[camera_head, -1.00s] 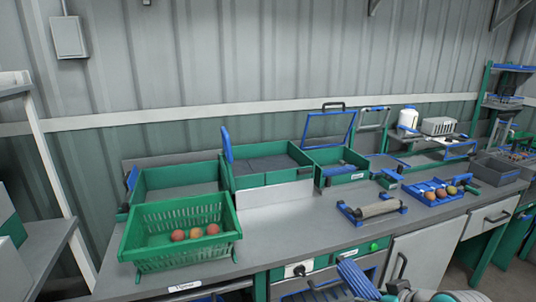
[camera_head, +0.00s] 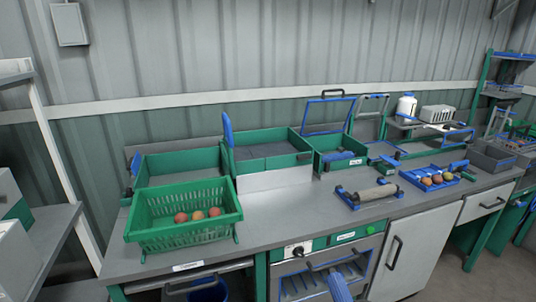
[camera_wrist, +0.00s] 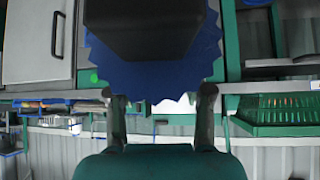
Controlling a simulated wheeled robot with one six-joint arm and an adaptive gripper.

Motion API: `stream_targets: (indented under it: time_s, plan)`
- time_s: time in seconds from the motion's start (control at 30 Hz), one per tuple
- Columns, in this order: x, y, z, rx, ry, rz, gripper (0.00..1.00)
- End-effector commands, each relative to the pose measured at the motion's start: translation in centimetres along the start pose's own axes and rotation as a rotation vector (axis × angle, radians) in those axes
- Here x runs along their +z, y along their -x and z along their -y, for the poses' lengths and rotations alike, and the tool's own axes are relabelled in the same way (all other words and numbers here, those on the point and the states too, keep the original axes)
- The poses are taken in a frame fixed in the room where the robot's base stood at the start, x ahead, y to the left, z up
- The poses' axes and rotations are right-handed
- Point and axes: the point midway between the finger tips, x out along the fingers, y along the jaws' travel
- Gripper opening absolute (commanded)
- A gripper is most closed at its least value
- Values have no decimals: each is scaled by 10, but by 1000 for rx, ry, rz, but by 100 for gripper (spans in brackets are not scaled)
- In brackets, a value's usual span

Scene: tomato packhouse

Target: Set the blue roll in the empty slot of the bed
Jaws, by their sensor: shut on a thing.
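The blue roll (camera_head: 338,288) is ribbed and shows at the bottom edge of the head view, in front of the bed. In the wrist view its toothed blue end (camera_wrist: 140,78) fills the upper middle, with a dark round part over it. My gripper (camera_wrist: 161,97) has its two fingers at the roll's lower edge and is shut on it. The gripper is outside the head view. The bed (camera_head: 308,278) is an open bay under the counter with blue and grey rolls. The roll hides part of it, and I cannot make out the empty slot.
The counter (camera_head: 285,222) above carries a green basket (camera_head: 185,236) of tomatoes, a roller stand (camera_head: 355,202) and a blue tray (camera_head: 452,180). A handled white cabinet door (camera_head: 418,252) is right of the bed. A blue bucket (camera_head: 208,290) stands below left.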

Motion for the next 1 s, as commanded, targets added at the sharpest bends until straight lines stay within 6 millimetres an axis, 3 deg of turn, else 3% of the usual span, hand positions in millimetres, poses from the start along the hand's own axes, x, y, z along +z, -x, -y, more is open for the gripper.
stream_targets:
  time_s: [0.03, 0.2, 0.43, 0.6, 1.0]
  plan:
    - [24, -18, 6, 11, -14, 13, 2]
    - [95, -65, 20, 57, -58, 13, 2]
    - [166, -94, 34, 76, -78, 6, 2]
    - [186, -100, 38, 79, -79, 1, 2]
    - [188, -101, 38, 78, -79, -1, 2]
